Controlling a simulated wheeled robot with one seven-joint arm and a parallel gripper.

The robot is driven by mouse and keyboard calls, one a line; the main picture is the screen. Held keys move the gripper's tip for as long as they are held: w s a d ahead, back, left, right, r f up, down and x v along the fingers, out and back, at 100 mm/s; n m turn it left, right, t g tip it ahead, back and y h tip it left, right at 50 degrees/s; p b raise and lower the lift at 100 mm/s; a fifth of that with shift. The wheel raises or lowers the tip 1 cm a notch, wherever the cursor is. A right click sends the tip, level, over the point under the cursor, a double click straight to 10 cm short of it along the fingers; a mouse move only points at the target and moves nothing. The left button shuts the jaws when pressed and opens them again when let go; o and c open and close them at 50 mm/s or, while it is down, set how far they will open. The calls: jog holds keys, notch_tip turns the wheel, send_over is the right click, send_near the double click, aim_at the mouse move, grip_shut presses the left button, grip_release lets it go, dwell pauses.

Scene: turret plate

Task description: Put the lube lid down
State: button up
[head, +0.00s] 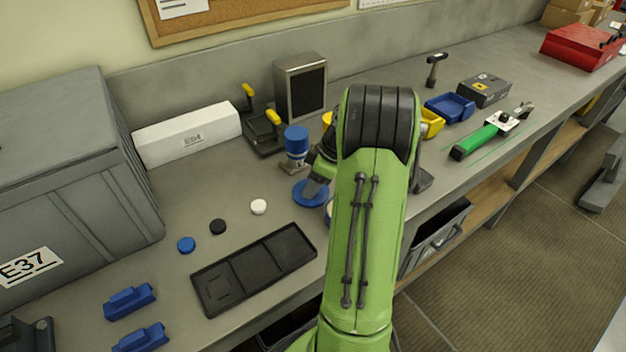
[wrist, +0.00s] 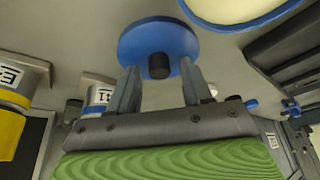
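The lube lid is a blue disc with a black knob. In the head view the lid (head: 309,194) lies on the bench, left of my forearm. In the wrist view the lid (wrist: 135,40) lies flat with its knob facing my gripper. My gripper (wrist: 159,70) has its two fingers apart on either side of the knob, with a gap showing on both sides. An open tub (wrist: 240,8) with a blue rim and cream contents stands beside the lid. My arm mostly hides it in the head view. My gripper (head: 317,186) is partly hidden there too.
A blue-topped container (head: 296,142) stands just behind the lid. A dark compartment tray (head: 254,268) lies front left. Small white (head: 258,207), black (head: 218,227) and blue (head: 186,245) discs lie near it. Bare bench shows between these discs and the lid.

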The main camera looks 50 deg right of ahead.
jog(key=shift+r, duration=0.1)
jog(key=p+v, duration=0.4)
jog(key=v, duration=0.8)
jog(key=w+a+r+m, duration=0.1)
jog(key=a+r, duration=0.2)
jog(key=a, duration=0.3)
jog(key=w+a+r, duration=0.2)
jog(key=a+r, duration=0.1)
jog(key=a, duration=0.3)
jog(key=s+a+r+m+h, duration=0.15)
jog(key=s+a, duration=0.25)
jog(key=a, duration=0.4)
jog(key=s+a+r+m+h, duration=0.15)
jog(key=s+a, duration=0.25)
jog(key=a, duration=0.4)
jog(key=s+a+f+m+t, duration=0.1)
jog(key=s+f+m, duration=0.1)
jog(key=s, duration=0.5)
jog(key=shift+a+f+t+y, duration=0.3)
jog(key=shift+a+f+t, duration=0.1)
jog(key=shift+f, duration=0.2)
jog(key=shift+s+r, duration=0.1)
